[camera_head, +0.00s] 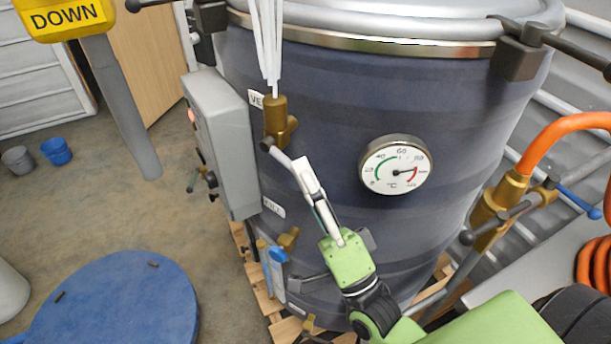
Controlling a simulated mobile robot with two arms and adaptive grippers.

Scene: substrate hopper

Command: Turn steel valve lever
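A brass valve (277,119) sits on the upper front of the dark blue vat, beside a partly hidden label reading "VE". A thin steel lever (281,157) runs from the valve's dark pivot down and to the right. My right gripper (305,170), with a green body and pale fingers, reaches up from below. Its fingertips overlap the lever's lower right end and hide it. The fingers are seen nearly edge-on, so I cannot tell whether they close on the lever. My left gripper is not in view.
White streaks (268,45) rise from the valve. A grey control box (219,140) is left of it, a dial gauge (396,165) right. A lower brass valve has a blue handle (278,255). An orange hose (565,128) is at right. Open floor lies left.

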